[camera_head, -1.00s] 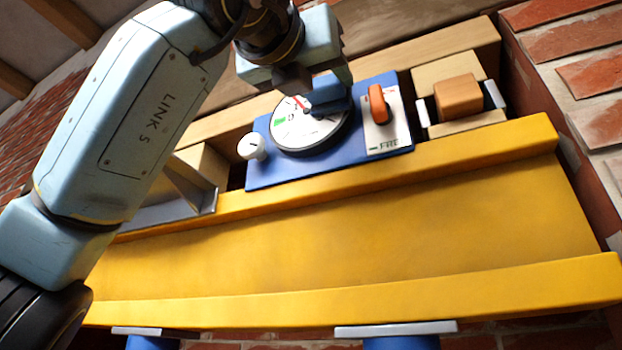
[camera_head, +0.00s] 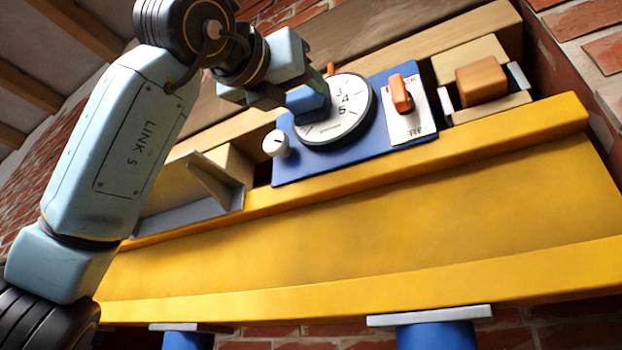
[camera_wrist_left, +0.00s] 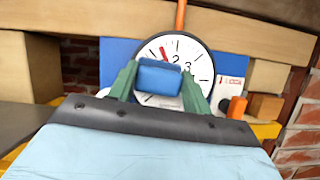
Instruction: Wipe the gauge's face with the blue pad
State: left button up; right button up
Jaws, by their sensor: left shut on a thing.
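The gauge has a round white face (camera_head: 349,105) with black numerals and a dark rim, and it is set on a blue panel (camera_head: 290,172). In the left wrist view the gauge face (camera_wrist_left: 200,62) shows a red needle at the upper left. My left gripper (camera_head: 290,98) is shut on the blue pad (camera_head: 308,103). The pad covers the left part of the face in the head view. In the left wrist view the pad (camera_wrist_left: 159,77) sits between the green fingers over the lower left of the face. I cannot tell whether it touches. My right gripper is not in view.
On the panel are a white knob (camera_head: 276,144) left of the gauge and an orange lever (camera_head: 400,92) on a white plate to its right. A yellow beam (camera_head: 360,210) runs below. An orange-brown block (camera_head: 481,80) stands right, a grey bracket (camera_head: 205,200) left.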

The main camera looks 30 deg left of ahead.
pick_arm(q)
jog(key=shift+w+a, duration=0.15)
jog(key=shift+a, duration=0.75)
jog(key=shift+s, duration=0.55)
jog(key=shift+s+a+b, duration=0.15)
jog(key=shift+s+b, duration=0.45)
jog(key=shift+s, duration=1.85)
jog(key=shift+s, duration=0.1)
jog(key=s, duration=0.3)
jog(key=shift+a, duration=0.15)
jog(key=shift+w, duration=0.2)
